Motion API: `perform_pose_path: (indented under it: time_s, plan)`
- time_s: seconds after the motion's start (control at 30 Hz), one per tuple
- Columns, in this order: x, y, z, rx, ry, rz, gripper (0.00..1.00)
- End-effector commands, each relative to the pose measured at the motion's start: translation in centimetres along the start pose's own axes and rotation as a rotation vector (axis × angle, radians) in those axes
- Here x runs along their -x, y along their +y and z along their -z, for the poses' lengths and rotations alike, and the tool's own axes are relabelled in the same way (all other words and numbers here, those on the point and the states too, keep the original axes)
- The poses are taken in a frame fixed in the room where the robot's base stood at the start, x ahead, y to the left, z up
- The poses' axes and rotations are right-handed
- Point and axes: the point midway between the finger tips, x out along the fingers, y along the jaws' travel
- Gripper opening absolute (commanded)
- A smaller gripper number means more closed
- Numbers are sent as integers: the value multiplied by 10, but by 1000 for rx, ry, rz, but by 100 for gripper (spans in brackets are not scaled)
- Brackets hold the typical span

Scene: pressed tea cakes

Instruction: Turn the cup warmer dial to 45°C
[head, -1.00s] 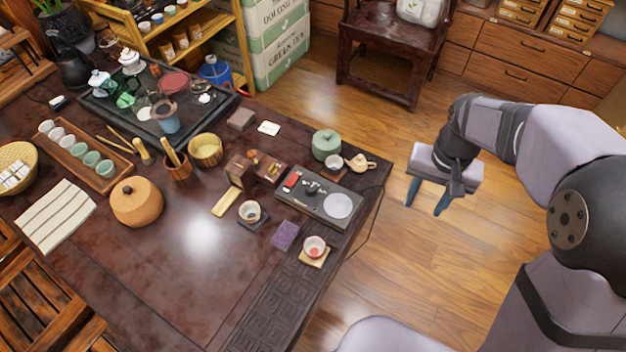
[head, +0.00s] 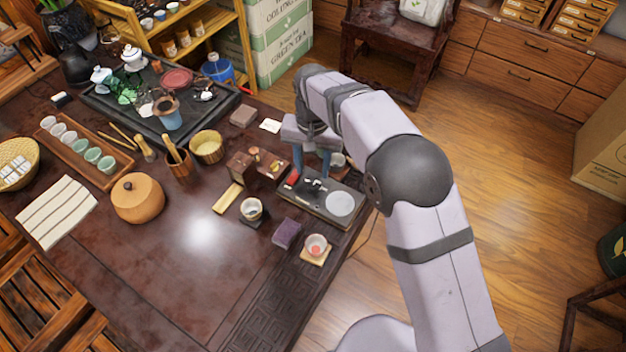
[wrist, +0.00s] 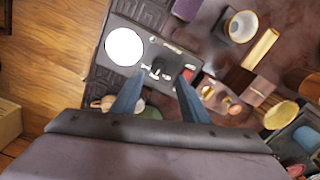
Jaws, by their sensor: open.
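The cup warmer (head: 318,206) is a dark flat unit near the table's right edge, with a round white plate (head: 340,204) at its right. It also shows in the wrist view (wrist: 119,70), with the white plate at its left. Its small dark dial (wrist: 158,67) stands beside small white marks, too small to read. A red switch (head: 293,178) sits at the unit's left end. My gripper (head: 312,176) is over the warmer, fingers pointing down. In the wrist view, my gripper (wrist: 158,97) is open and empty, its blue fingertips on either side of the dial's area, apart from the dial.
A small wooden box (head: 240,166) and a white cup on a dark coaster (head: 251,209) stand left of the warmer. A purple block (head: 287,234) and a cup on a wooden coaster (head: 317,245) are in front. My arm hides the green pot's place behind.

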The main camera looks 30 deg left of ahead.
Motion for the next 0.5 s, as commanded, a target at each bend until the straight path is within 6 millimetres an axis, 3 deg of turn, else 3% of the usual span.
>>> perform_pose_path:
  time_s: [0.5]
  plan:
    - [-58, 1, 0, 0, -2, -1, 41]
